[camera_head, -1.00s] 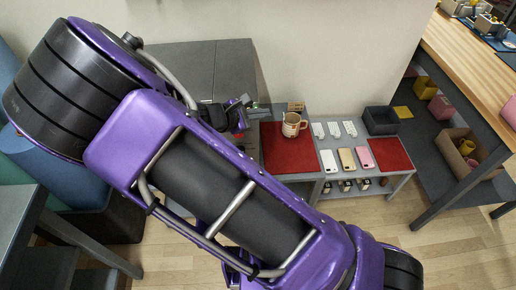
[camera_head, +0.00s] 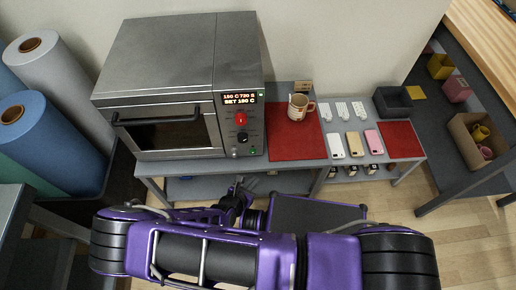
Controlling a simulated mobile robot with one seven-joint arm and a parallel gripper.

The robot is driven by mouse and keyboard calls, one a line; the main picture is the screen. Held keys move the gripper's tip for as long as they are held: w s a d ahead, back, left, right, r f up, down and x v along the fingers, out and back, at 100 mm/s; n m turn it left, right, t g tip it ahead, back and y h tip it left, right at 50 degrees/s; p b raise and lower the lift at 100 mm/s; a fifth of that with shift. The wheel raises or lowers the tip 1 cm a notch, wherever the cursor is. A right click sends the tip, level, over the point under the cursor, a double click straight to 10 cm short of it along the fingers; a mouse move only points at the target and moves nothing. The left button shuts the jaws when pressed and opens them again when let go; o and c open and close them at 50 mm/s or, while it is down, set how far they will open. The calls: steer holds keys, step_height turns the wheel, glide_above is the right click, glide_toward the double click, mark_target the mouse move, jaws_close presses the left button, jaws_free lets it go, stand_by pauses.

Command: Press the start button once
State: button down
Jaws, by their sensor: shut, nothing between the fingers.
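The press (camera_head: 175,60) is a grey box-shaped machine with a dark window and a long handle, on the grey table at the left. Its control panel (camera_head: 228,140) has a lit display (camera_head: 239,99), a large red button (camera_head: 241,119), a black knob (camera_head: 242,137) and a small green button (camera_head: 253,151) at the lower right. Their labels are too small to read. My gripper (camera_head: 241,184) is shut and empty, in front of the table's front edge, below the panel in the picture. It is apart from all the buttons.
A patterned mug (camera_head: 298,107) stands on a red mat (camera_head: 296,143) right of the press. Phone cases (camera_head: 355,143), a dark bin (camera_head: 392,101) and another red mat (camera_head: 401,139) lie further right. Large rolls (camera_head: 48,135) stand at the left.

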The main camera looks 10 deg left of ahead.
mark_target(253, 152)
steer(key=shift+s+d+f, duration=0.1)
steer(key=shift+f, duration=0.05)
steer(key=shift+w+a+b, duration=0.35)
steer(key=shift+w+b, duration=0.25)
steer(key=shift+w, duration=0.85)
steer(key=shift+w+a+b, duration=0.3)
steer(key=shift+w+b, duration=0.25)
steer(key=shift+w, duration=0.9)
steer(key=shift+w+a+b, duration=0.35)
steer(key=shift+w+b, duration=0.25)
steer(key=shift+w, duration=0.85)
steer(key=shift+w, duration=0.15)
steer(key=shift+w+a, duration=0.15)
steer(key=shift+w, duration=0.1)
